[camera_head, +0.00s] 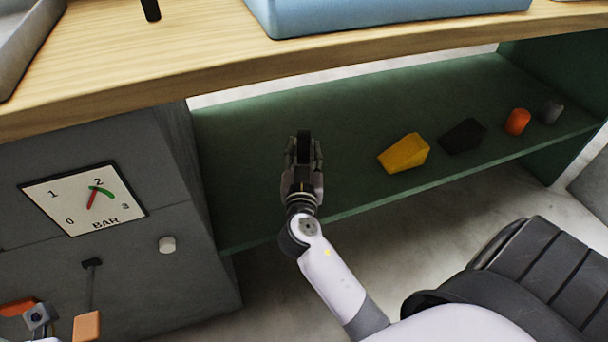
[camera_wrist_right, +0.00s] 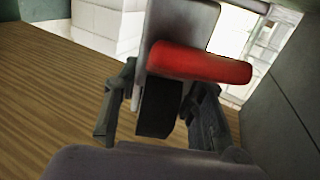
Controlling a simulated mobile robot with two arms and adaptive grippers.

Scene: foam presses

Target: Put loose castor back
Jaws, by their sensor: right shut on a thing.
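My right gripper (camera_head: 304,150) reaches over the green shelf under the workbench, its fingers pointing away from me. In the right wrist view the gripper (camera_wrist_right: 158,112) is shut on a black, blocky thing, which I take to be the castor (camera_wrist_right: 158,108). The fingers sit on either side of it. In the head view the castor is largely hidden by the gripper; only a dark shape shows between the fingers. I cannot tell whether it touches the shelf.
The green shelf (camera_head: 255,160) also carries a yellow wedge (camera_head: 404,153), a black wedge (camera_head: 463,136), an orange cylinder (camera_head: 517,121) and a small grey piece (camera_head: 551,111). The wooden bench top (camera_head: 200,65) overhangs it. A grey cabinet with a pressure gauge (camera_head: 83,198) stands left.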

